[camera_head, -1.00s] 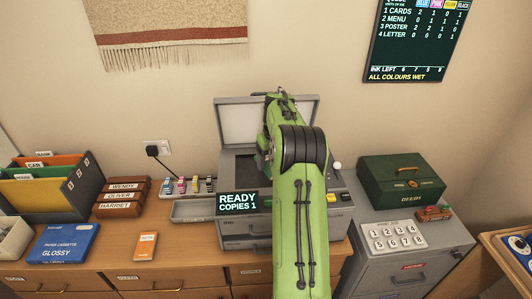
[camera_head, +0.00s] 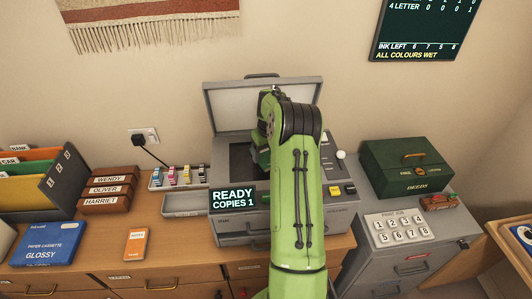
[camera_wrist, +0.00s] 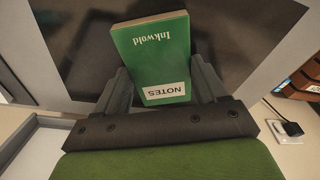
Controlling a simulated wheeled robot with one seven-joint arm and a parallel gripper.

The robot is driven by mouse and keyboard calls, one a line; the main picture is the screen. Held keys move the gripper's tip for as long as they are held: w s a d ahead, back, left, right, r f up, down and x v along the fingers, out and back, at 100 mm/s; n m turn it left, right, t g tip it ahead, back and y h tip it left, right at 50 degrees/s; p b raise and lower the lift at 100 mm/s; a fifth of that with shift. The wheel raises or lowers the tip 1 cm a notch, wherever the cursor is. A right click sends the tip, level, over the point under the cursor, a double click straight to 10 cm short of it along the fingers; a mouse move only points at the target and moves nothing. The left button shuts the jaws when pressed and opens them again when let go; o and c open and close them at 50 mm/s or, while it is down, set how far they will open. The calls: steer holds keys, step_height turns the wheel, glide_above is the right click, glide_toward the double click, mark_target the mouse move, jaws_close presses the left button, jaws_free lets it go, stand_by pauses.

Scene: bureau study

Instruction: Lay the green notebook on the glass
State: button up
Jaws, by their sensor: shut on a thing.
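In the wrist view the green notebook (camera_wrist: 152,50), with a white "NOTES" label and the word "Inkwold", sits between the two fingers of my gripper (camera_wrist: 160,84), which is shut on it. Behind the notebook lies the dark glass (camera_wrist: 235,30) of the copier; I cannot tell whether they touch. In the head view the copier's lid (camera_head: 232,103) stands open, and part of the dark glass (camera_head: 240,160) shows left of my arm.
The copier's display (camera_head: 233,198) reads "READY COPIES 1". Ink cartridges (camera_head: 180,176) and an empty grey tray (camera_head: 184,204) stand left of it. A green deeds box (camera_head: 408,168) and a number keypad (camera_head: 396,228) are on the right. An orange notes pad (camera_head: 134,245) lies at the front left.

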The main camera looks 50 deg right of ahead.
steer(key=shift+f, duration=0.1)
steer(key=o, duration=1.1)
steer(key=shift+c, duration=0.2)
